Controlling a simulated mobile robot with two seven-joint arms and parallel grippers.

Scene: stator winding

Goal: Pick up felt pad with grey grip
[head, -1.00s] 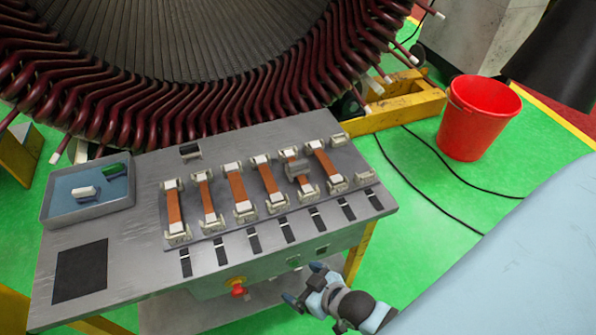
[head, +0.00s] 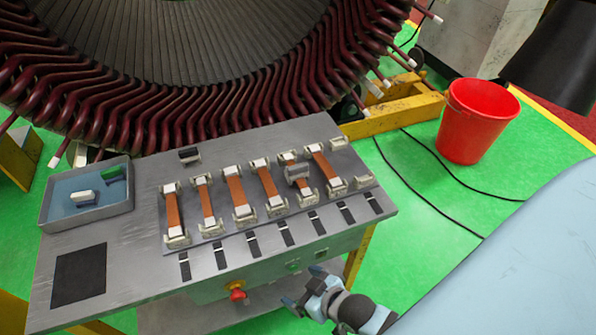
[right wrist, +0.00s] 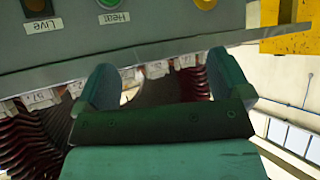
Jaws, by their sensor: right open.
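In the tray at the left lie a piece with a white grip (head: 84,197) and one with a green grip (head: 111,173). My right gripper (head: 303,287) is open and empty in front of the bench's front edge, well apart from the grey grip. In the right wrist view its jaws (right wrist: 163,88) are spread with nothing between them. My left gripper is out of view.
The grey bench (head: 140,240) carries several copper bars in end holders (head: 272,190) and a blue-lined tray (head: 87,221). A red knob (head: 237,293) is on its front. The large stator (head: 190,90) stands behind. A red bucket (head: 475,125) stands on the green floor at right.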

